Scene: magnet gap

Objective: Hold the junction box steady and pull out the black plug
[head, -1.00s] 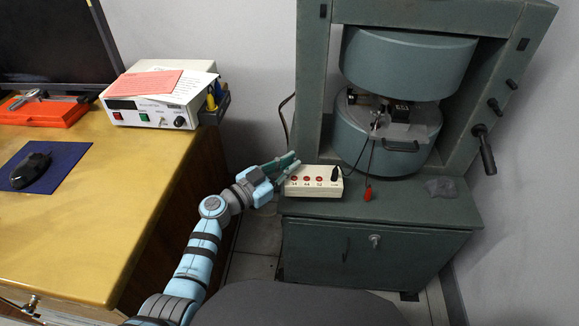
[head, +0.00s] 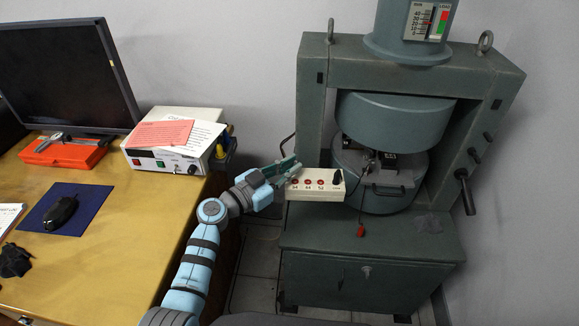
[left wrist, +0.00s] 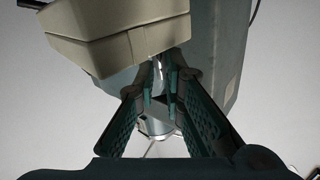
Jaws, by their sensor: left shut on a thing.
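The junction box (head: 312,192) is a long cream block with red sockets along its top. The black plug (head: 338,178) stands in the socket at its right end. My left gripper (head: 286,170) is shut on the box's left end. The box appears raised above the cabinet top, in front of the magnet. In the left wrist view the box (left wrist: 115,35) fills the upper part, with my left fingers (left wrist: 160,85) close below it; their contact is hard to see there. My right gripper is in neither current view.
The grey-green magnet (head: 395,130) stands in its frame on a cabinet (head: 320,235). A red plug (head: 360,230) hangs on a dark lead from the magnet gap. A yellow desk (head: 110,235) with a white instrument (head: 165,160) is at left. The cabinet's front top is mostly clear.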

